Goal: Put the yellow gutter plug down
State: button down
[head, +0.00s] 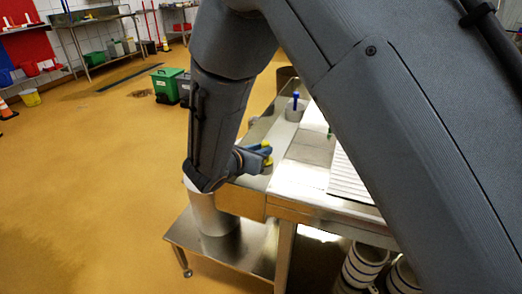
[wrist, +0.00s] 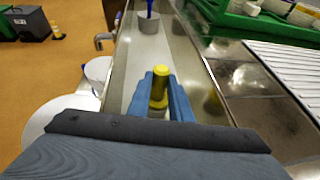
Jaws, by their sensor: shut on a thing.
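The yellow gutter plug (wrist: 159,88) is upright between the two blue fingers of my gripper (wrist: 160,97) in the wrist view. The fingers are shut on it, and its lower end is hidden. In the head view my gripper (head: 262,158) is at the near left end of the steel bench, with a bit of the yellow plug (head: 267,147) showing. The plug is over or in the long steel gutter (wrist: 128,72) along the bench's left side. I cannot tell whether it touches the gutter floor.
A grey pot (head: 294,113) with a blue-handled tool stands farther along the gutter. A ribbed white board (head: 348,180) lies on the bench to the right. A green crate (wrist: 255,22) with white moulds is at the back right. A steel cylinder (head: 207,212) stands below the near end.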

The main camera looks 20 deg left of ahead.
jog(key=shift+f, duration=0.2)
jog(key=c, duration=1.6)
grip_release()
jog(key=shift+s+d+f, duration=0.1)
jog(key=shift+r, duration=0.2)
jog(key=v, duration=0.6)
jog(key=r+v, duration=0.1)
jog(key=v, duration=0.5)
jog(key=shift+r, duration=0.1)
